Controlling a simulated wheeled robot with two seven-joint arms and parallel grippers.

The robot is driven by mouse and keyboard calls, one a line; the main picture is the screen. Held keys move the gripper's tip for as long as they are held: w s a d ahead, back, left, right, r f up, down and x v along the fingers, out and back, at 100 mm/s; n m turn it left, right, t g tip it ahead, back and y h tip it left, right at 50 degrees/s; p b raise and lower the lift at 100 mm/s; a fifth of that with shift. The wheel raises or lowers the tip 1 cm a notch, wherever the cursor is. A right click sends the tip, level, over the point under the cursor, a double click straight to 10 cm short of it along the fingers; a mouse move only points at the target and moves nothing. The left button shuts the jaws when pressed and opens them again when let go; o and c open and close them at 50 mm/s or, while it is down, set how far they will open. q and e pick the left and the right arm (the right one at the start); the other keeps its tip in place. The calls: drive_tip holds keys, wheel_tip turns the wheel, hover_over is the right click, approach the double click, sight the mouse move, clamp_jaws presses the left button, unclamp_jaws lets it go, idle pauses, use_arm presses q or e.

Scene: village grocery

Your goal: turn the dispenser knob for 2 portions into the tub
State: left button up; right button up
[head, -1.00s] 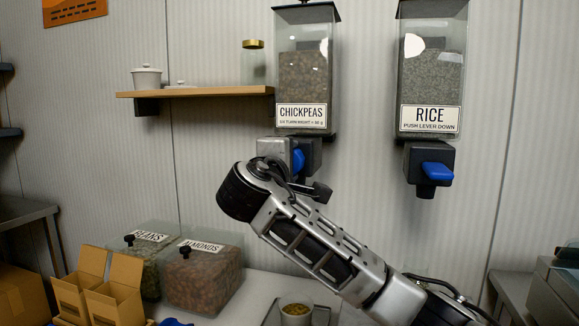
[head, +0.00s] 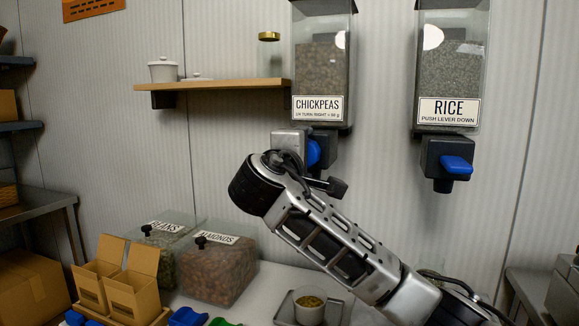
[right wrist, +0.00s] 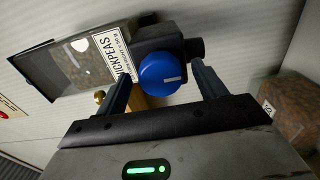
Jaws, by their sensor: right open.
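The chickpea dispenser (head: 319,70) hangs on the wall, with its blue knob (head: 314,153) on the dark block below the label. In the right wrist view the knob (right wrist: 161,75) is a blue disc with a short, nearly level white mark. My right gripper (head: 305,150) is at the knob. Its open fingers stand on either side of the knob, with gaps showing between. A small white tub (head: 310,313) with brownish-yellow contents stands below the dispenser. My left gripper is out of view.
A rice dispenser (head: 449,80) with a blue lever hangs to the right. The tub stands on a metal tray (head: 333,311). Bins of beans (head: 170,245) and almonds (head: 217,270) and open cardboard boxes (head: 130,285) are to the left. A wooden shelf (head: 215,86) is at upper left.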

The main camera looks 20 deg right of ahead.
use_arm(q)
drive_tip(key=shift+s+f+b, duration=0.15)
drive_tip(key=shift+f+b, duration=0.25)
drive_tip(key=shift+b, duration=0.35)
use_arm(e)
drive_tip(key=v, duration=1.5)
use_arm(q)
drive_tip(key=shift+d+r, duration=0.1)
use_arm(e)
drive_tip(key=shift+w, duration=0.1)
